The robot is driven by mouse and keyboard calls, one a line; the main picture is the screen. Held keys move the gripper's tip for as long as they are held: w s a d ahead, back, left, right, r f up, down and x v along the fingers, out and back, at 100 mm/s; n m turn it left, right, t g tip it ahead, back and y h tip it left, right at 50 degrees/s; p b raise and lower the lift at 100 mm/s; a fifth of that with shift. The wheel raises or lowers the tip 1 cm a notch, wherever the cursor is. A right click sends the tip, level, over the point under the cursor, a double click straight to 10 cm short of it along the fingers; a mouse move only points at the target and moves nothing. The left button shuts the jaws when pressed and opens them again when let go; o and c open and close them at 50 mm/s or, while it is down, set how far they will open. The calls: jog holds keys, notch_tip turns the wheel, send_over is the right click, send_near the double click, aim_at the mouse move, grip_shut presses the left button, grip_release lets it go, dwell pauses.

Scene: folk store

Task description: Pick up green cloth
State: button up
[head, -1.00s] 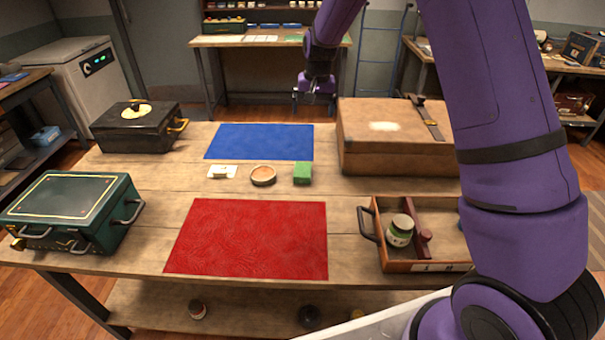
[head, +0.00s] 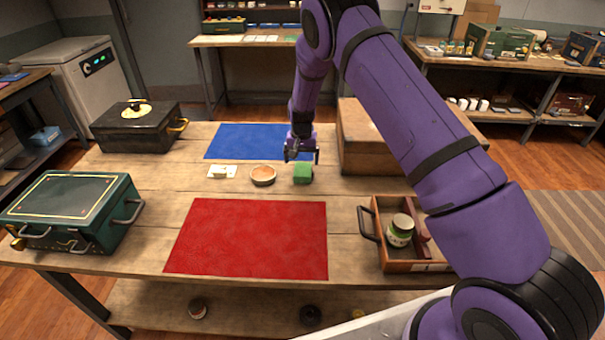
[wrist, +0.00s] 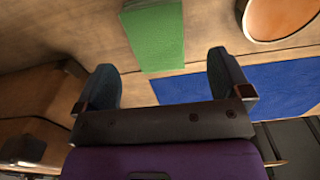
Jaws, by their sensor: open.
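The green cloth (head: 303,173) is a small folded block on the wooden table, just in front of the blue mat's right corner. My gripper (head: 301,154) is open and empty, above and slightly behind the cloth. In the wrist view the green cloth (wrist: 154,36) lies flat beyond the gap between the two fingers of my gripper (wrist: 168,88). The cloth is apart from both fingers.
A round bowl (head: 262,175) and a small white card (head: 222,172) lie left of the cloth. A brown case (head: 365,140) stands close on the right. The blue mat (head: 235,142) is behind, the red mat (head: 250,238) in front. A wooden tray (head: 383,226) holds a jar.

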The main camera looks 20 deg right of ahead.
aim_at(303, 169)
jog(key=shift+d+f, duration=0.2)
jog(key=shift+f, duration=2.75)
jog(key=c, duration=1)
jog(key=shift+r, duration=0.1)
jog(key=shift+r, duration=0.75)
notch_tip(303, 169, up, 2)
jog(key=shift+s+r, duration=0.1)
jog(key=shift+s, duration=0.05)
jog(key=s, duration=0.5)
jog(key=s+d, duration=0.1)
jog(key=s, duration=0.4)
jog(key=s+d+r, duration=0.1)
jog(key=s, duration=0.4)
jog(key=shift+s+d+r, duration=0.1)
jog(key=shift+s, duration=0.2)
